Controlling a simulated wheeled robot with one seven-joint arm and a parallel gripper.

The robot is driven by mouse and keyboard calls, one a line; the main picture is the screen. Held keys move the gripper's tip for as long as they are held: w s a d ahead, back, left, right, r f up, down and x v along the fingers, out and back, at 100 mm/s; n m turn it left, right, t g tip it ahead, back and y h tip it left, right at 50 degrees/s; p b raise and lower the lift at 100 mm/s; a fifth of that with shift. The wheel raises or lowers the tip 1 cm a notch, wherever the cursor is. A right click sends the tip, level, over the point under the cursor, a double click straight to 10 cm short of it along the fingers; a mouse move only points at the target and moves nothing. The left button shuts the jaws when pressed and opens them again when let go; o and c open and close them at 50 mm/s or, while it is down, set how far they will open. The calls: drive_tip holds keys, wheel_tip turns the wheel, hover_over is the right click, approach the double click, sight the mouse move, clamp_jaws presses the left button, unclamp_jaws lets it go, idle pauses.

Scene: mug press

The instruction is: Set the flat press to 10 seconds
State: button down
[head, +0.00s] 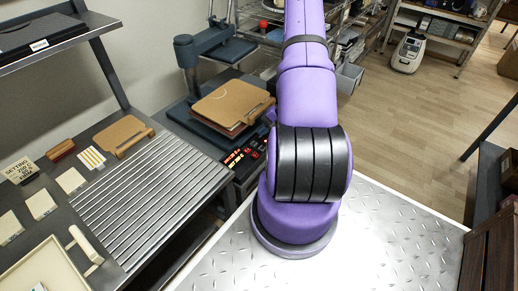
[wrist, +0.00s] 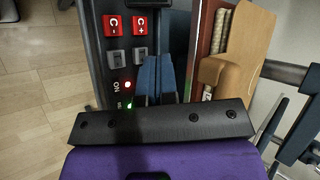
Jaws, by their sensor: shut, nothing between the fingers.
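The flat press (head: 190,52) stands at the back centre-left in the head view, a dark blue-grey frame with its arm raised. Its control panel (head: 246,158) has red buttons, partly hidden by my arm. In the wrist view the panel (wrist: 96,50) shows a red C- button (wrist: 114,26), a red C+ button (wrist: 139,25) and grey buttons below them. A red light by the upside-down word ON and a green light are lit. Contact cannot be told. No readable time display shows.
A wooden board (head: 231,104) lies on the press; it also shows in the wrist view (wrist: 243,55), right of my fingers.

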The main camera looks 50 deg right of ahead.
sight(263, 147)
drive_tip(key=r+n, duration=0.1)
drive_tip(key=n, duration=0.7)
drive_tip(key=r+n, duration=0.1)
drive_tip(key=n, duration=0.3)
drive_tip(key=shift+w+d+r+h, duration=0.2)
drive_tip(key=shift+d+r+h, duration=0.1)
drive_tip(key=shift+r, duration=0.05)
drive_tip(key=shift+f, duration=4.4)
drive_tip(key=shift+f, duration=0.1)
drive_tip(key=shift+f, duration=0.3)
